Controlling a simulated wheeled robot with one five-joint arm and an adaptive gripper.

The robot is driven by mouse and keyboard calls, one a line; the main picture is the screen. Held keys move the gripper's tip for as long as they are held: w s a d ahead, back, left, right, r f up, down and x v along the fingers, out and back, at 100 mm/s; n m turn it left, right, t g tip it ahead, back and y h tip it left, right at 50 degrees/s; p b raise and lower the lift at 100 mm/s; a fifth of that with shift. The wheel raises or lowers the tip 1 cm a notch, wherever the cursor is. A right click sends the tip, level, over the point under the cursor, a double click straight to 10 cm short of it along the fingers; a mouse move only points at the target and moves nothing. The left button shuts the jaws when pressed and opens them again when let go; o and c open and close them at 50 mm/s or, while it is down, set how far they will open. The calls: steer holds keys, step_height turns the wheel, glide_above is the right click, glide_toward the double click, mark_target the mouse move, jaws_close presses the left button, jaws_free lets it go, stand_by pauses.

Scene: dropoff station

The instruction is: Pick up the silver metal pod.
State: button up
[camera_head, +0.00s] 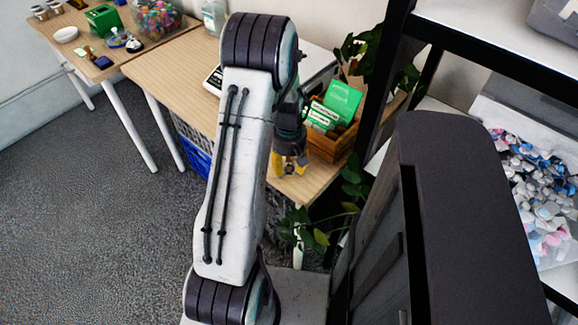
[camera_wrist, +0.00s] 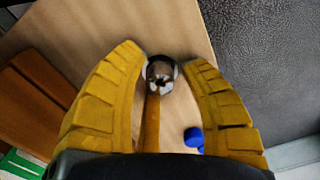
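The silver metal pod (camera_wrist: 160,74), small and round with a dark, patterned middle, shows in the wrist view on the light wooden tabletop (camera_wrist: 90,25). My gripper (camera_wrist: 163,60) has two yellow fingers, spread apart on either side of the pod near their tips. A gap shows on the left of the pod; the right finger looks close to it, and I cannot tell if it touches. In the head view my gripper (camera_head: 289,166) is low over the table's front right end, partly behind my arm. The pod is not visible there.
A wooden crate (camera_head: 328,147) with green boxes (camera_head: 341,100) stands beside my gripper. In the wrist view, a thin orange-brown stick (camera_wrist: 152,122) and a blue object (camera_wrist: 193,137) lie near the pod. The table edge is close on the right. Plant leaves (camera_head: 352,180) hang nearby.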

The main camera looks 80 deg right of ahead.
steer(key=c, duration=0.5)
steer(key=shift+r, duration=0.15)
steer(key=shift+c, duration=0.2)
